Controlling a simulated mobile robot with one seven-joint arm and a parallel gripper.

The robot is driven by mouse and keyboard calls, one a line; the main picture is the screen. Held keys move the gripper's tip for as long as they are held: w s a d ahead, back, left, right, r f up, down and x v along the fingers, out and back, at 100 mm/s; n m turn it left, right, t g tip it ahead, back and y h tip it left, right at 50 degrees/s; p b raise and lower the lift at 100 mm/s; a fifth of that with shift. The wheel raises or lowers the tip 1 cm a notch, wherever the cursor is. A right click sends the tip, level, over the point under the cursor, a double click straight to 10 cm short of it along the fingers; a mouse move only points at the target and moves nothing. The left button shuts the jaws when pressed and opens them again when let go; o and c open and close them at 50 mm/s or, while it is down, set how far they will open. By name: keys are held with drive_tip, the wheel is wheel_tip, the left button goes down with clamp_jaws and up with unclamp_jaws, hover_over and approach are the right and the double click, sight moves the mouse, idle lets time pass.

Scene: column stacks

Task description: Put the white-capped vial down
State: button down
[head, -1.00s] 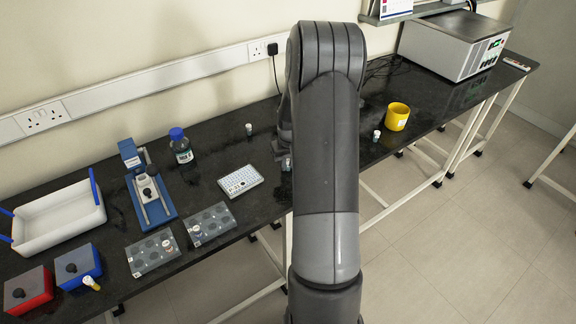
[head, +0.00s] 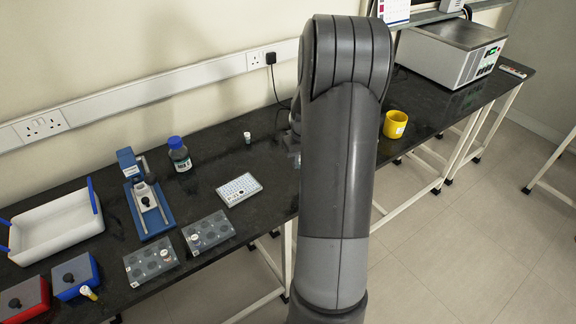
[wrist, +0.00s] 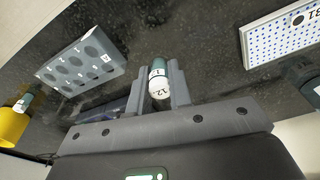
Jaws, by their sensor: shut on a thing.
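The white-capped vial (wrist: 158,83) is between the two fingers of my gripper (wrist: 159,90) in the wrist view. Its white end is marked 12, and its other part is teal. My gripper is shut on it. The dark bench top (wrist: 200,35) shows beyond the vial; I cannot tell whether the vial touches it. In the head view my own arm hides most of the gripper and the bench behind it.
A grey rack with holes (wrist: 85,60), another vial (wrist: 24,102) and a yellow cup (wrist: 12,125) are left in the wrist view. A white plate (head: 239,189), a blue-capped bottle (head: 179,155) and a small vial (head: 247,137) stand left of my arm in the head view.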

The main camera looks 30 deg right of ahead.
drive_tip(key=s+d+r, duration=0.3)
drive_tip(key=s+r, duration=0.1)
drive_tip(key=s, duration=0.1)
drive_tip(key=w+a+r+n, duration=0.3)
drive_tip(key=w+a+n, duration=0.1)
drive_tip(key=a, duration=0.7)
hover_over(243, 184)
drive_tip(key=f, duration=0.7)
drive_tip(key=shift+s+d, duration=0.2)
drive_tip(key=shift+s, duration=0.1)
drive_tip(key=shift+w+a+f, duration=0.1)
drive_tip(key=shift+w+a, duration=0.05)
drive_tip(key=shift+f, duration=1.95)
drive_tip(key=shift+f, duration=0.1)
drive_tip(key=c, duration=1.3)
unclamp_jaws()
